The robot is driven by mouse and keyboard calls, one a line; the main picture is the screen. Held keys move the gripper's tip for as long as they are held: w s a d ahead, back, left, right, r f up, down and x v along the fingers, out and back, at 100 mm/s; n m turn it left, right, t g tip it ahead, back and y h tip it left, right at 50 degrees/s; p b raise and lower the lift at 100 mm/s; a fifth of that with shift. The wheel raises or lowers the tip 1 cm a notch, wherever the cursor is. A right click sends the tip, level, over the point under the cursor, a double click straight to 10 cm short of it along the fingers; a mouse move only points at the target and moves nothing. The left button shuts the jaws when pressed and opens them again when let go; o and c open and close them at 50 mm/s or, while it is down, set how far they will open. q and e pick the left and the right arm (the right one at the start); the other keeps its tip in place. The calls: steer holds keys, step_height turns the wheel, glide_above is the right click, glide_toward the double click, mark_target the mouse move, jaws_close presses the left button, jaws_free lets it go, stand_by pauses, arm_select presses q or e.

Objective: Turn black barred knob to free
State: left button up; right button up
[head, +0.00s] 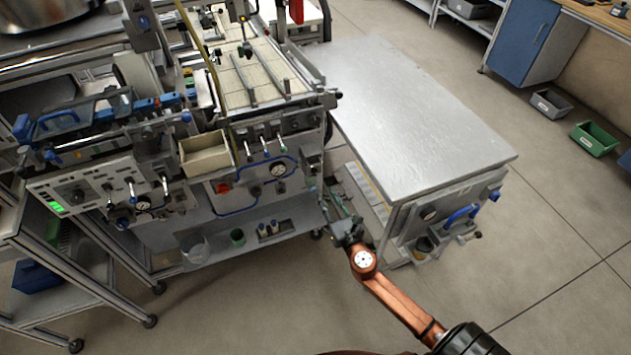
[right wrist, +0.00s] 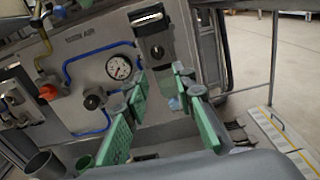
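My right gripper (head: 338,202) reaches in from the lower right in the head view, at the right end of the machine's front panel. In the right wrist view its green-padded fingers (right wrist: 162,84) are spread apart with nothing between them. A black fitting with a bar-like slot (right wrist: 156,47) is on the panel just beyond the fingertips, apart from them. I cannot tell for certain that it is the barred knob. A smaller dark knob (right wrist: 95,99) is left of the fingers, below the gauge. My left gripper is not in view.
A round gauge (right wrist: 119,67), blue tubing and a red knob (right wrist: 48,92) are on the same panel. A grey-topped cart (head: 410,105) stands close to the right of my gripper. A beige bin (head: 205,154) hangs on the machine front. The floor in front is clear.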

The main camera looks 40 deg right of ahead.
mark_target(316, 175)
steer(key=x, duration=0.5)
steer(key=r+b+x, duration=0.1)
steer(key=x, duration=0.1)
steer(key=shift+w, duration=0.4)
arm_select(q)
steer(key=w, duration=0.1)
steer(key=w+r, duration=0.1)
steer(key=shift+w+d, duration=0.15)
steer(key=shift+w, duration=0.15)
arm_select(e)
jaws_close()
